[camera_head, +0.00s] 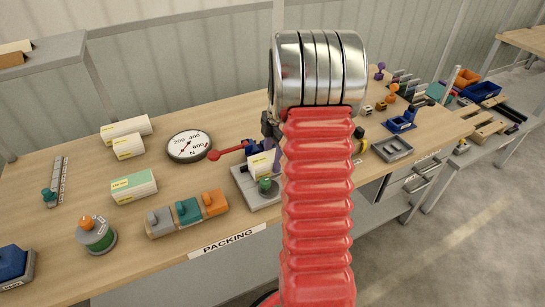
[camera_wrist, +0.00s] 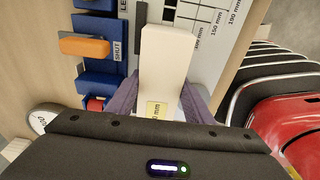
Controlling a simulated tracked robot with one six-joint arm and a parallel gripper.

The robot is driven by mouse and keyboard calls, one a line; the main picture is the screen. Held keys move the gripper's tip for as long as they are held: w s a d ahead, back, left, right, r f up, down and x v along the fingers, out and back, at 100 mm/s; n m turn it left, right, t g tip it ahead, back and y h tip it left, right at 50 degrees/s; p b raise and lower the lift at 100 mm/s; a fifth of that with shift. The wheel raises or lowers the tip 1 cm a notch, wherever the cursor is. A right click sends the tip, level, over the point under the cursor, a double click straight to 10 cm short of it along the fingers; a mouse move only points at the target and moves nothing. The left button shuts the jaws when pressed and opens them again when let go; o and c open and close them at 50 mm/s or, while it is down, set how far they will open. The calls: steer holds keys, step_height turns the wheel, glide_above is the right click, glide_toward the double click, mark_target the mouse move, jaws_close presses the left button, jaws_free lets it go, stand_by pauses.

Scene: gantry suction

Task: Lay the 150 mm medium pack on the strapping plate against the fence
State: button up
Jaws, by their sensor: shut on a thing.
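My gripper (camera_wrist: 160,102) is shut on a cream pack (camera_wrist: 167,62), with a purple finger on each side. A yellow label on the pack ends in "0 mm"; the rest is hidden. In the head view the cream pack (camera_head: 261,165) is over the grey strapping plate (camera_head: 245,184), partly hidden by my red arm. In the wrist view a pale surface (camera_wrist: 208,62) with lines marked 150 mm and 190 mm lies to the right of the pack. I cannot tell whether the pack touches the plate or the fence.
A blue tool with an orange handle (camera_wrist: 85,46) and a "SHUT" label stands left of the pack. A round gauge (camera_head: 189,146), a green-banded pack (camera_head: 134,187) and a grey, teal and orange block row (camera_head: 187,214) stand on the bench. A green knob (camera_head: 265,185) is at the plate.

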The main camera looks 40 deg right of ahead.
steer(key=shift+f, duration=0.15)
steer(key=o, duration=1.4)
steer(key=r, duration=0.4)
steer(key=d+r, duration=0.1)
steer(key=r, duration=0.8)
steer(key=shift+s+d+r, duration=0.2)
steer(key=shift+d+r, duration=0.05)
steer(key=shift+d, duration=0.05)
